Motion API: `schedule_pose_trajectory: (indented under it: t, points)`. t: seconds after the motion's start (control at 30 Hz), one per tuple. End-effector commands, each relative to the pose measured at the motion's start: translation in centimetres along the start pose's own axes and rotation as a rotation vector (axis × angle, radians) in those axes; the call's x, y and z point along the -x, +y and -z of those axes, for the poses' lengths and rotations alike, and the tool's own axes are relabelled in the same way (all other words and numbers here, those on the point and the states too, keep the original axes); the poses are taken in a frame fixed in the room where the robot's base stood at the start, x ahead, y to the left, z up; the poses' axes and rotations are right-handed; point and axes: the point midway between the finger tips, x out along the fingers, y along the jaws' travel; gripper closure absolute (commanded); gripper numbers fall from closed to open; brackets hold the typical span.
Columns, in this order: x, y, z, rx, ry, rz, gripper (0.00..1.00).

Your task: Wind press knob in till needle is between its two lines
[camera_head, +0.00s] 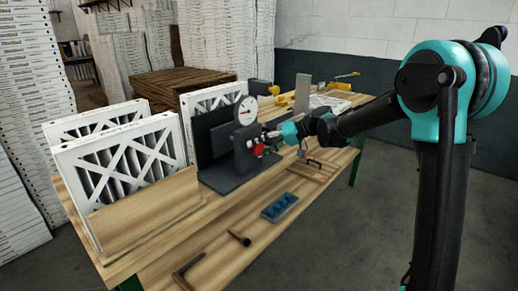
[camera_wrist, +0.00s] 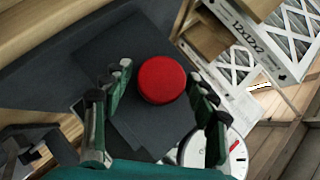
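The press (camera_head: 229,165) is a dark grey frame standing on the wooden workbench. Its red round knob (camera_head: 258,149) faces my arm and also shows in the wrist view (camera_wrist: 161,80). A white round dial (camera_head: 246,110) tops the press. In the wrist view the dial (camera_wrist: 237,152) is partly hidden behind my right-hand finger, and a red mark shows on it; the needle's place between lines cannot be made out. My gripper (camera_wrist: 160,76) is open, its fingers on either side of the knob. A gap shows on the left; whether the right finger touches is unclear.
White-framed pleated filters (camera_head: 120,165) stand on the bench left of the press. A blue tray (camera_head: 279,207), a small dark tool (camera_head: 239,238) and a wooden frame (camera_head: 313,170) lie along the front edge. Yellow tools (camera_head: 340,85) lie at the far end.

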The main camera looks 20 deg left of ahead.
Motion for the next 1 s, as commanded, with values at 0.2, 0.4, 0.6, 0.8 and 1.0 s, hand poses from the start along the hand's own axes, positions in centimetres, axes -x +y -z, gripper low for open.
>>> schedule_pose_trajectory:
  t: [0.2, 0.4, 0.6, 0.8, 1.0]
  points:
    - [0.0, 0.0, 0.0, 0.000, 0.000, 0.000, 0.35]
    - [0.6, 0.0, 0.0, 0.000, 0.000, 0.000, 0.35]
    - [3.8, 0.0, 0.0, -0.001, 0.002, -0.002, 0.35]
    - [8.0, 0.1, 0.0, -0.001, 0.002, -0.001, 0.35]
    - [10.9, 0.1, 0.0, -0.001, 0.001, -0.001, 0.35]
